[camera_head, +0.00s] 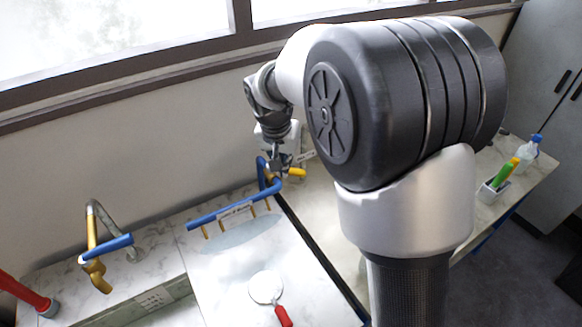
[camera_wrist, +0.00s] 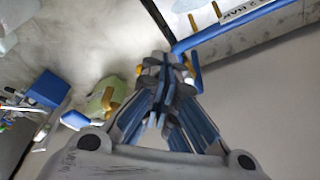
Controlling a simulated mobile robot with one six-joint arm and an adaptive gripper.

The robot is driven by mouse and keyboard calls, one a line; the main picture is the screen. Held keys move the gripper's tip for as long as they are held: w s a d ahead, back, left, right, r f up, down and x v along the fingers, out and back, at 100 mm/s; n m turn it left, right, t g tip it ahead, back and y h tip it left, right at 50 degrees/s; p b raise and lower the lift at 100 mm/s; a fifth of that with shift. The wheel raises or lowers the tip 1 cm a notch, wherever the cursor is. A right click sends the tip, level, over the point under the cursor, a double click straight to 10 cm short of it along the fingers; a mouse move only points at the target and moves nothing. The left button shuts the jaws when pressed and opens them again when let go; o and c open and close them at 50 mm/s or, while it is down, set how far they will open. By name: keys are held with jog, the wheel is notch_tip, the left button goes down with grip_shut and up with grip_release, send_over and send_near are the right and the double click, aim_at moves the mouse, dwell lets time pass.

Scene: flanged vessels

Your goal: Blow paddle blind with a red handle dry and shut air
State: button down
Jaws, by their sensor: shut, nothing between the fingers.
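The paddle blind (camera_head: 263,286), a pale round disc with a red handle (camera_head: 283,316), lies on the white counter at the bottom centre of the head view. A blue air pipe (camera_head: 225,214) with several yellow nozzles and a label stands above the counter. At its far right end is a yellow valve handle (camera_head: 297,172). My gripper (camera_head: 277,167) is shut and empty beside this handle; I cannot tell whether they touch. In the wrist view my gripper (camera_wrist: 160,62) is close to the blue pipe (camera_wrist: 235,27), and hides most of the yellow handle.
A tap (camera_head: 92,240) with a blue lever stands at the left, with a red pipe (camera_head: 22,294) beside it. A pale bluish patch (camera_head: 236,236) lies under the nozzles. A white holder (camera_head: 492,192) with green and yellow items and a clear bottle (camera_head: 527,152) stand at the right.

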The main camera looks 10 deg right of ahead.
jog(key=w+d+f, duration=0.1)
jog(key=w+f, duration=0.1)
jog(key=f, duration=0.3)
jog(key=w+d+f+b, duration=0.1)
jog(key=w+d+f, duration=0.1)
jog(key=f, duration=0.3)
jog(key=shift+w+f, duration=0.35)
jog(key=shift+w, duration=0.5)
